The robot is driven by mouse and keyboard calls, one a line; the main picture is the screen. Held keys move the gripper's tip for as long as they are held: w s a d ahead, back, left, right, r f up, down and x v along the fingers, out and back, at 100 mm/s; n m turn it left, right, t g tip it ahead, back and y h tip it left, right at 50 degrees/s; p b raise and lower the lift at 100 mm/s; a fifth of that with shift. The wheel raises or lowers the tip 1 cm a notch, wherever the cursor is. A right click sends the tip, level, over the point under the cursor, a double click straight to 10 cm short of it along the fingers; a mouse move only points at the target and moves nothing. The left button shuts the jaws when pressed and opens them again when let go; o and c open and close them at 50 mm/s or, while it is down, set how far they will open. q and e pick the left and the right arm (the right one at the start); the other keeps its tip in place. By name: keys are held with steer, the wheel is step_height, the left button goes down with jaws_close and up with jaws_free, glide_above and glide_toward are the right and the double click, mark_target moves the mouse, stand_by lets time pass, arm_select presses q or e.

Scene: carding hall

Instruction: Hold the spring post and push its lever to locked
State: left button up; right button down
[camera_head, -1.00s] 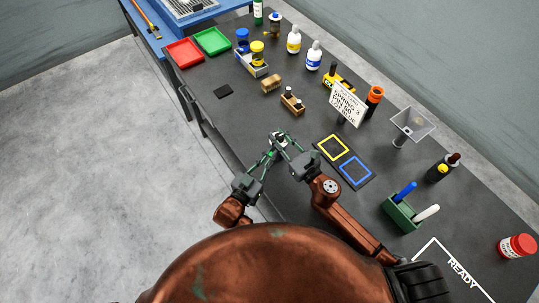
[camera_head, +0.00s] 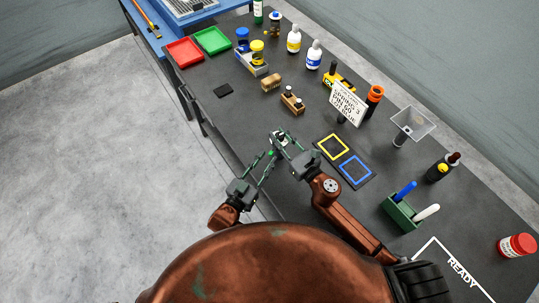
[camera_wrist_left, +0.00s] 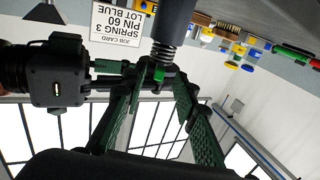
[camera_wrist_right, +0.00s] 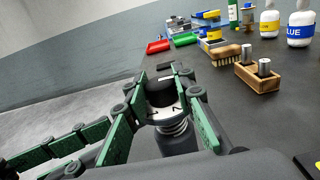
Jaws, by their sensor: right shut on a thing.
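The spring post shows in the right wrist view (camera_wrist_right: 172,127), with a black top, a white marked collar and a coil spring. My right gripper (camera_wrist_right: 162,105) is shut around it, one green finger on each side. In the head view the right gripper (camera_head: 281,141) holds it above the bench's near edge. My left gripper (camera_head: 265,164) is open and empty just below-left of it. In the left wrist view the post (camera_wrist_left: 170,28) lies beyond the spread left fingers, with a small green tab (camera_wrist_left: 159,74) at its end. I cannot tell whether this tab is the lever, nor its position.
A job card (camera_head: 348,103) stands on the dark bench. A mat with yellow and blue squares (camera_head: 371,184) lies right of the grippers. A wooden block with pins (camera_head: 292,103), a brush (camera_head: 271,83) and a green holder (camera_head: 401,214) stand around. The marked READY area (camera_head: 440,270) is empty.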

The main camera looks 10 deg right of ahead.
arm_select(q)
steer(key=v, duration=0.9)
steer(key=shift+s, duration=0.1)
arm_select(e)
steer(key=c, duration=1.5)
jaws_free()
steer(key=shift+c, duration=0.2)
steer(key=v, duration=0.7)
steer(key=shift+s+d, duration=0.1)
steer(key=shift+s, duration=0.15)
